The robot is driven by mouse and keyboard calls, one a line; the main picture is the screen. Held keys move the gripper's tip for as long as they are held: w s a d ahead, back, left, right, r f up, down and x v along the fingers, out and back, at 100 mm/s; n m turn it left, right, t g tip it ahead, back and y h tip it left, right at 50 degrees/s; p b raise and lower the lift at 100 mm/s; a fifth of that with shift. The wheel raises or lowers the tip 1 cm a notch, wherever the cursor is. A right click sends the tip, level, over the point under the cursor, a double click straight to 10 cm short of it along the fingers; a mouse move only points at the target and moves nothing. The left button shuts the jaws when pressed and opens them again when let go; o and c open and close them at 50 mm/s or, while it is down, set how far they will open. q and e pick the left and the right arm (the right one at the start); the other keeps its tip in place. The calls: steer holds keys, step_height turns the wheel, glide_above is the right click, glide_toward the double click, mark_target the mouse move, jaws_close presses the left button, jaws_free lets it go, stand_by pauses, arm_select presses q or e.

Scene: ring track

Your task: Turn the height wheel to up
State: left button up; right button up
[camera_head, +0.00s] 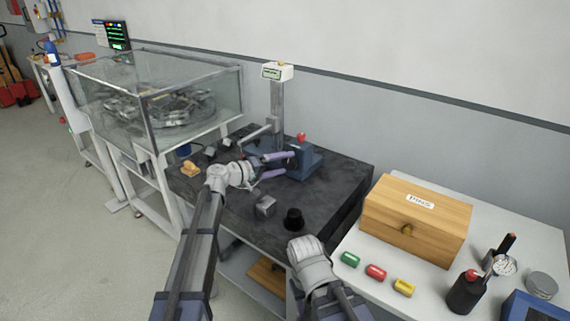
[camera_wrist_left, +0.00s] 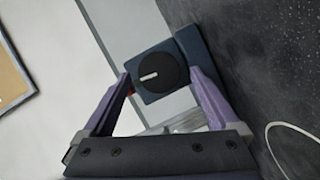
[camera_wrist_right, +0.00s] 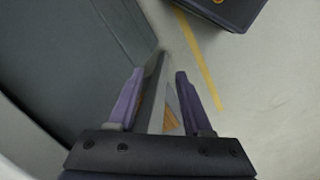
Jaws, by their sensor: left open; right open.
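The height wheel (camera_wrist_left: 160,72) is a round black knob with a white mark, on the face of a dark blue block. The mark lies nearly level, slightly tilted, in the left wrist view. In the head view the blue block (camera_head: 304,162), with a red knob on top, stands on the dark slab. My left gripper (camera_head: 285,164) is open, its purple fingers pointing at the block. In the left wrist view its fingertips (camera_wrist_left: 157,77) flank the wheel; I cannot tell whether they touch it. My right gripper (camera_wrist_right: 158,78) is open and empty, low by the slab's front edge.
A grey metal block (camera_head: 265,206) and a black round piece (camera_head: 293,219) sit on the slab (camera_head: 335,190). A measuring stand (camera_head: 277,100) rises behind. The wooden PINS box (camera_head: 415,222) is at right, a glass-cased machine (camera_head: 150,95) at left.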

arm_select(q)
steer(key=v, duration=0.6)
steer(key=shift+s+a+r+p, duration=0.1)
steer(key=shift+s+a+p, duration=0.1)
steer(key=shift+p, duration=0.15)
steer(key=w+d+m+y+p, duration=0.1)
steer(key=d, duration=0.1)
steer(key=w+d+m+y, duration=0.1)
steer(key=w+d+m, duration=0.1)
steer(key=w+d+f+m+p, duration=0.1)
steer(key=d, duration=0.2)
steer(key=shift+w+m+y+p, duration=0.15)
steer(key=shift+m+y+p, duration=0.15)
steer(key=shift+y, duration=0.1)
steer(key=shift+a, duration=0.1)
